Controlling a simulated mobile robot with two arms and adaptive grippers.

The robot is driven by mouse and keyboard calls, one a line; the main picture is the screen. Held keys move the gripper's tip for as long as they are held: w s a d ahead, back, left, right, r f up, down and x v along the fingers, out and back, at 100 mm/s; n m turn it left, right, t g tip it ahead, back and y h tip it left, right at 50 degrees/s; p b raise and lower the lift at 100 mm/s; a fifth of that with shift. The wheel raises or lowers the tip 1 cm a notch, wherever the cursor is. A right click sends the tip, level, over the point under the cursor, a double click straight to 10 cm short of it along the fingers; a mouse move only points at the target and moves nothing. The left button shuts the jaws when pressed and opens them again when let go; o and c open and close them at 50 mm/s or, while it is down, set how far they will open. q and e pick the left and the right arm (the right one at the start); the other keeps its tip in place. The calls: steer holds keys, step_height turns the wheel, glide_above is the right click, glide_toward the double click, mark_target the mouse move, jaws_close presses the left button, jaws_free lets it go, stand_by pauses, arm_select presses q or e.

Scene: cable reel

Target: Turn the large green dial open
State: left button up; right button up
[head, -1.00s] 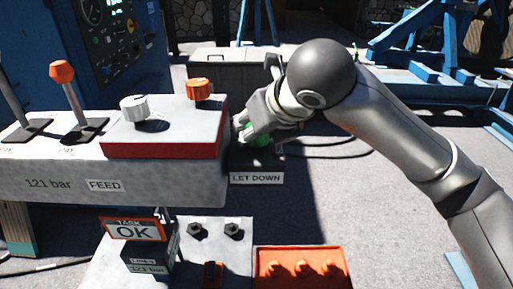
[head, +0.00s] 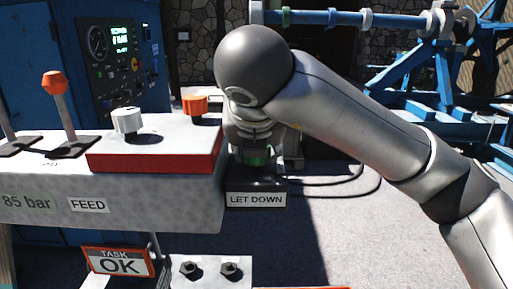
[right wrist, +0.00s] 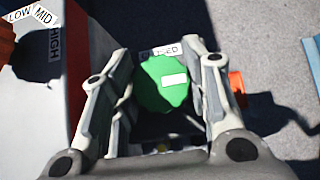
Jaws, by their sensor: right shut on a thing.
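The large green dial (right wrist: 165,84) sits between the two fingers of my right gripper (right wrist: 160,62) in the right wrist view. The fingers are shut on its sides. A white mark shows on its face, and a partly covered label ending in "SED" lies just beyond it. In the head view only a green sliver of the dial (head: 258,161) shows under my right gripper (head: 257,151), above the dark box (head: 256,181) labelled LET DOWN. My right arm's joint hides most of the wrist. My left gripper is not in view.
The console (head: 130,190) left of the dial carries a white knob (head: 127,121), an orange knob (head: 194,106) and levers. Its display (head: 27,202) reads 85 bar. A sign (head: 117,262) reads TASK OK. A black cable (head: 345,188) runs right of the box over clear ground.

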steer(key=o, duration=1)
steer(key=shift+o, duration=0.2)
steer(key=v, duration=1.2)
